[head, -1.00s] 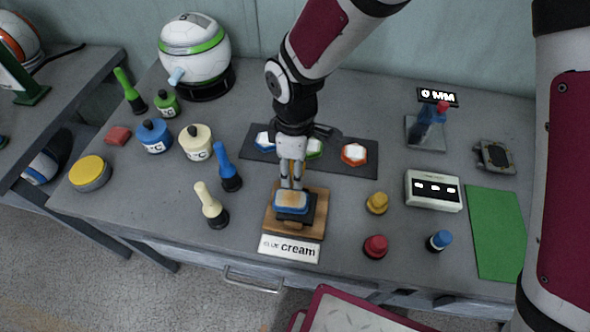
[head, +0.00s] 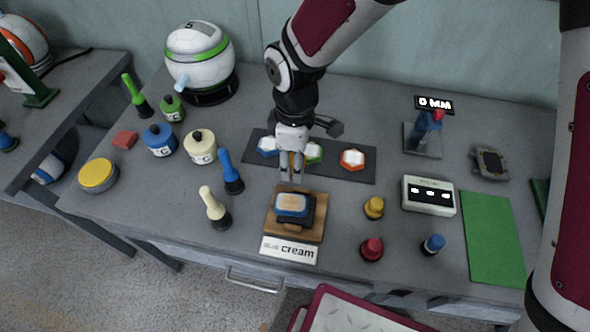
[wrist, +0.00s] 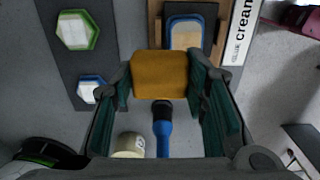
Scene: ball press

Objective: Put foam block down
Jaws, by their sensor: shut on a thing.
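The foam block, a yellow-orange block (wrist: 160,75), is held between the fingers of my gripper (wrist: 163,90) in the wrist view. In the head view my gripper (head: 292,172) points down over the table, just behind the wooden stand (head: 297,233). Only a sliver of orange shows between the fingers there. The stand bears a dark base with a blue-rimmed, tan-topped pad (head: 292,205). The block looks clear of the table, though its exact height is hard to tell.
A dark mat (head: 345,162) with hexagonal pieces lies behind my gripper. A blue-handled brush (head: 229,170), a cream brush (head: 213,206) and a cream pot (head: 200,147) stand to the left. A yellow knob (head: 374,207) stands right. A green mat (head: 492,240) has bare surface.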

